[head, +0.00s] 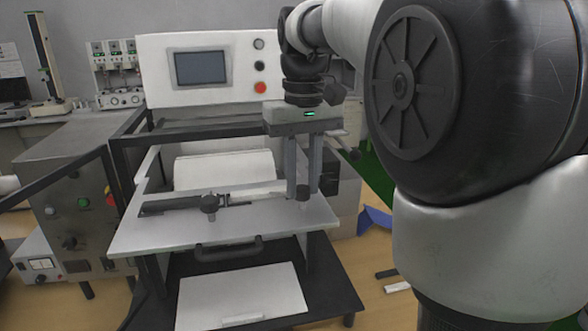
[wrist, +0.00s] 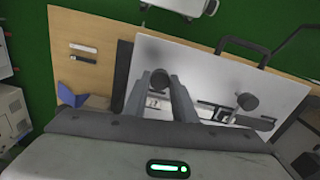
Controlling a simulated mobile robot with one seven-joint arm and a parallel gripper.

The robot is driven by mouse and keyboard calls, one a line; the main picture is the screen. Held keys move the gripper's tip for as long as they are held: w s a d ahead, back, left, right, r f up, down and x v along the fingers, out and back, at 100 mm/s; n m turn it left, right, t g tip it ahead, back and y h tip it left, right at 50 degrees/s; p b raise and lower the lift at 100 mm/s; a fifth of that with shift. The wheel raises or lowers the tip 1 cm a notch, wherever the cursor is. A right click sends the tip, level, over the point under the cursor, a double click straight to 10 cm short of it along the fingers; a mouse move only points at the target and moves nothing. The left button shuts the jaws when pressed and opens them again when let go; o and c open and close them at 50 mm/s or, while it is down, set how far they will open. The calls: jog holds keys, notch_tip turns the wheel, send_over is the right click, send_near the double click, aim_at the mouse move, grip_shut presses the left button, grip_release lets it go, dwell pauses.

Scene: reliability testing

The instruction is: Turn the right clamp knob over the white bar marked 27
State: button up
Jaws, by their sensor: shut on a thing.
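The right clamp knob (head: 302,194) is a dark round knob at the right end of the plate in the head view. My gripper (head: 303,186) points straight down over it, with a finger on either side, shut on the knob. In the wrist view the dark knob (wrist: 153,52) shows at the tips of my gripper (wrist: 163,76). The white bar (head: 258,192) lies along the plate, running under the right knob; a small marked label (wrist: 153,102) shows between my fingers, too small to read surely. The left clamp knob (head: 209,202) stands free on the black clamp.
The light plate (head: 160,235) has a black handle (head: 228,248) on its front edge. Behind it stands the white machine panel (head: 215,95) with a screen and buttons. A grey control cabinet (head: 75,200) is at left.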

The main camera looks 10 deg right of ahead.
aim_at(302, 188)
jog(key=m+p, duration=0.3)
jog(key=m, duration=0.3)
jog(key=shift+r+m, duration=0.15)
jog(key=shift+m, duration=0.15)
jog(key=m+p, duration=0.2)
jog(key=m, duration=0.2)
jog(key=shift+m, duration=0.4)
jog(key=o, duration=1)
jog(key=shift+o, duration=0.2)
notch_tip(302, 188, up, 17)
jog(key=p, duration=0.2)
jog(key=shift+r, duration=0.1)
